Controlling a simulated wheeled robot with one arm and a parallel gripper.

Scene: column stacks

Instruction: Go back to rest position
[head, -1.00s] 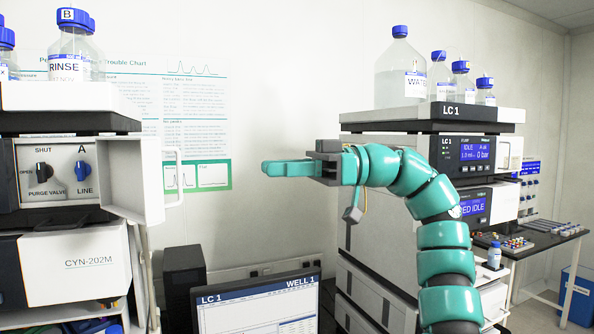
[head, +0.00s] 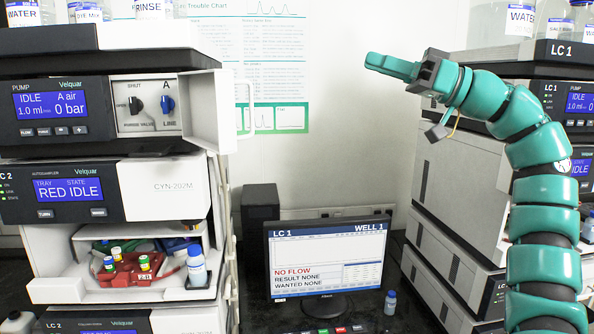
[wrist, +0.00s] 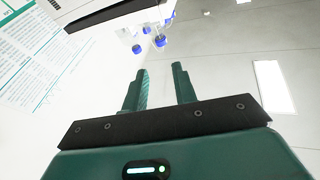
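My arm, teal with dark joints, rises at the right of the head view. It bends left at the top and ends in my gripper (head: 370,62), which points left in front of the pale wall. In the wrist view two teal fingers of my gripper (wrist: 160,82) stand apart with a clear gap. Nothing is between them, so the gripper is open and empty. It is clear of the instrument stacks in the picture.
The left stack has an open white door (head: 210,110) and an open autosampler bay with a red tray (head: 138,272). A monitor (head: 325,262) reading "NO FLOW" stands between the stacks. A small blue-capped bottle (head: 390,302) stands beside it. The LC 1 stack (head: 455,180) is behind my arm.

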